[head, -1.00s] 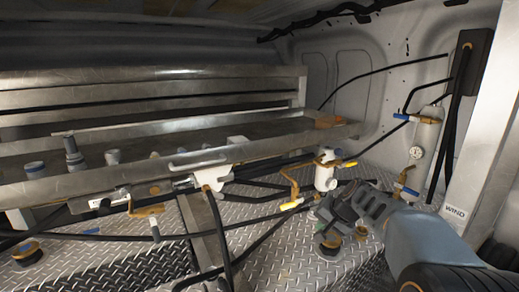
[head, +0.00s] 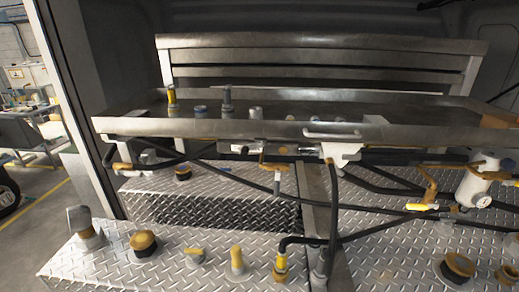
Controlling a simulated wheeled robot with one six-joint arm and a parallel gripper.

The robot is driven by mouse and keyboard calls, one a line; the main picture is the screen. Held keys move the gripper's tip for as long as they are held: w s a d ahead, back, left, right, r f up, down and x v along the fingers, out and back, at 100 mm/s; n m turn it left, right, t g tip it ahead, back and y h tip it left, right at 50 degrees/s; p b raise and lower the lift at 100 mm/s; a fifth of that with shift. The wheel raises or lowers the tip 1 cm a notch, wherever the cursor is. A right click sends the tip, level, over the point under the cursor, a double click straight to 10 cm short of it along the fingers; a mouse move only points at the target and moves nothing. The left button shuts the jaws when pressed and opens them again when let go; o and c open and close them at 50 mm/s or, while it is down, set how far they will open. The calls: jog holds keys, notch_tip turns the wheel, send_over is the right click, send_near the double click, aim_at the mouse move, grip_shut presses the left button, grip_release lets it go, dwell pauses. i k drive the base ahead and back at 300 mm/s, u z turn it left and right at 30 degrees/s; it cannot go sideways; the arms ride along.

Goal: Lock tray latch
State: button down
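A long metal tray (head: 220,129) with a raised rim spans the middle of the head view. A bar handle (head: 332,134) is fixed on its front face, right of centre. Just under the handle is a white bracket (head: 340,152) at the tray's lower edge. Left of it, a pale bar-shaped part (head: 240,147) and an orange lever (head: 272,163) sit under the rim. I cannot tell for sure which of these is the latch, nor whether it is locked. My gripper is not in this view.
Several fittings, one a yellow-topped post (head: 171,96), stand in the tray. Black hoses run below it; one (head: 333,220) hangs from the white bracket. A white valve body (head: 473,187) is at right. Diamond-plate steps (head: 190,245) hold several caps. Open floor lies far left.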

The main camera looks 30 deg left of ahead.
aim_at(244, 150)
jog(key=z, duration=0.3)
jog(key=k, duration=1.6)
jog(key=u, duration=1.2)
jog(key=i, duration=1.05)
jog(key=z, duration=0.35)
